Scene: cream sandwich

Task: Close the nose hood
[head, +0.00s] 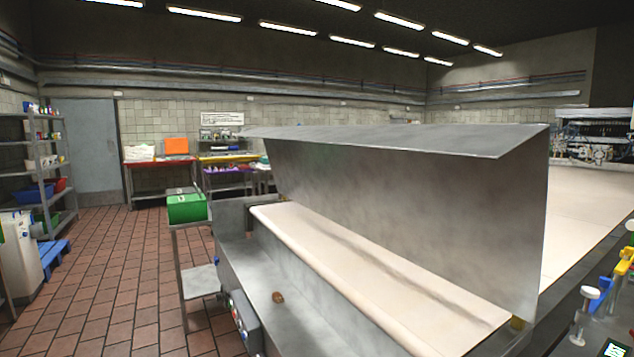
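The nose hood (420,205) is a grey sheet-metal cover with a tall flat face and a flange (400,139) along its top. It stands raised above the end of the cream conveyor belt (390,290), with an open gap under and in front of it. The belt's rounded front edge shows below the hood. Neither of my grippers is in this view, so their places relative to the hood are not shown.
A metal trough (290,310) with a small brown piece (278,297) lies in front of the belt. A green bin (187,208) sits on a stand at left. Clamps and a yellow handle (624,262) line the right edge. Tiled floor (105,265) is clear at left.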

